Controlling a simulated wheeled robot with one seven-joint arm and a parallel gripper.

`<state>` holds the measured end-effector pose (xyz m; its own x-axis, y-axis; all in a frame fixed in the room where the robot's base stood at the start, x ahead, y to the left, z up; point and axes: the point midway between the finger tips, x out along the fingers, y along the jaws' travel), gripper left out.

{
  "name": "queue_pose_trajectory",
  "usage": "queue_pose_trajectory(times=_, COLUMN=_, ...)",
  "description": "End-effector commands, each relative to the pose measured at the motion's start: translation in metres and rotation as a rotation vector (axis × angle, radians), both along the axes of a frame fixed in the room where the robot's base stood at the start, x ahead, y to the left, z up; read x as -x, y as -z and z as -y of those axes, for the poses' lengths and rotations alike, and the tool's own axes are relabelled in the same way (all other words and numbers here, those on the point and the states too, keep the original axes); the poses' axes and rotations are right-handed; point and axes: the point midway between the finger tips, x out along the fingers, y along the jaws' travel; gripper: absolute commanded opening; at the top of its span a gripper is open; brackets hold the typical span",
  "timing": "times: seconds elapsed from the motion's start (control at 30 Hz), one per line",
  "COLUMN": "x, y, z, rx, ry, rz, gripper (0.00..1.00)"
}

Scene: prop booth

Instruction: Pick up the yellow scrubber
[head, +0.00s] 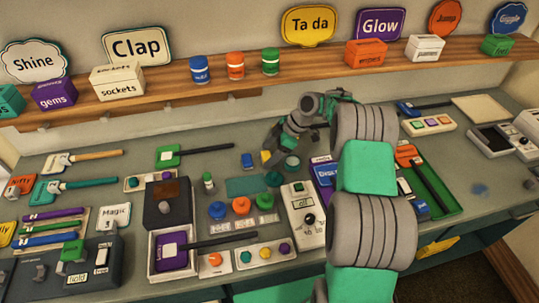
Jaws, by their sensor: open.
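A small yellow object (266,157), which may be the scrubber, is at the fingers of my gripper (276,156) at the back middle of the counter. It is partly hidden, and I cannot tell whether the gripper touches it. My gripper points down and is open. My arm comes in from the lower right and covers part of the counter.
A small blue block (247,160) stands just left of the yellow object, and a green round piece (273,178) lies in front. A dark-handled green tool (168,156) lies to the left. A white switch box (304,208) stands nearer. The wooden shelf (300,75) runs behind.

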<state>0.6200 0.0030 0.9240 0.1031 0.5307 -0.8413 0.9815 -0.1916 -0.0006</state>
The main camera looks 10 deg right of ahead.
Motion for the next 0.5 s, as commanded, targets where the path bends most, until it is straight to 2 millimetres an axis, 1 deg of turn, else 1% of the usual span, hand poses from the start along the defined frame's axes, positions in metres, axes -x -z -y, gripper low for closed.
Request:
queue_pose_trajectory(times=0.2, x=-0.0005, y=0.0024, z=-0.0004, rx=0.0, ry=0.002, rz=0.001, gripper=0.78)
queue_pose_trajectory(times=0.27, x=-0.0004, y=0.0023, z=-0.0002, rx=0.0, ry=0.002, rz=0.001, gripper=0.74)
queue_pose_trajectory(times=0.5, x=-0.0004, y=0.002, z=0.0004, rx=0.0, ry=0.003, rz=0.001, gripper=0.54)
